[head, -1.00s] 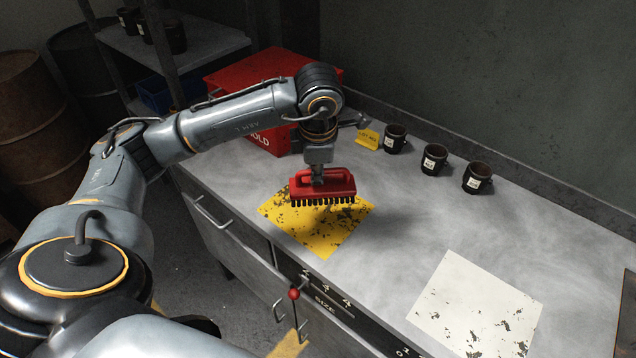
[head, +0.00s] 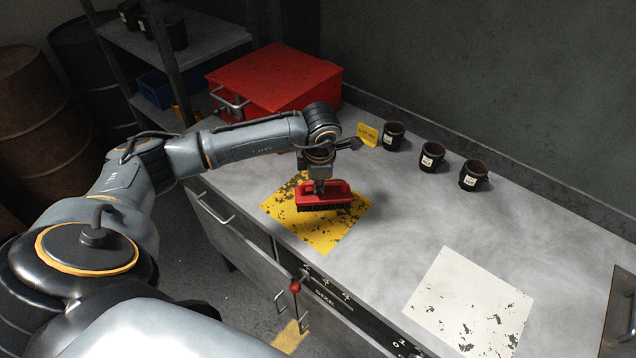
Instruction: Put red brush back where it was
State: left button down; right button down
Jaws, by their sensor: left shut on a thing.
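The red brush (head: 326,196) has a red body and handle with dark bristles facing down. It is over the yellow square (head: 318,236), which has dark worn patches, on the grey workbench. The bristles are at or just above the yellow square; I cannot tell if they touch. My left gripper (head: 319,187) comes down from above and is shut on the brush handle. Its fingertips are partly hidden by the handle. My right gripper is not in view.
A red box (head: 275,77) stands behind my left arm. Three dark mugs (head: 432,156) and a small yellow tag (head: 367,134) line the back. A worn white square (head: 469,302) lies at the right. The bench between the squares is clear. A red-knobbed lever (head: 295,287) stands at the front.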

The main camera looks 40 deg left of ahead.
aim_at(319, 200)
pick_arm(q)
jog(key=shift+f, duration=0.25)
jog(key=c, duration=1.4)
grip_release()
jog(key=shift+r, duration=0.1)
jog(key=shift+r, duration=0.15)
notch_tip(319, 200, up, 12)
jog(key=s+d+b, duration=0.1)
jog(key=b, duration=0.1)
jog(key=shift+s+d+b, duration=0.3)
jog(key=shift+s+b, duration=0.1)
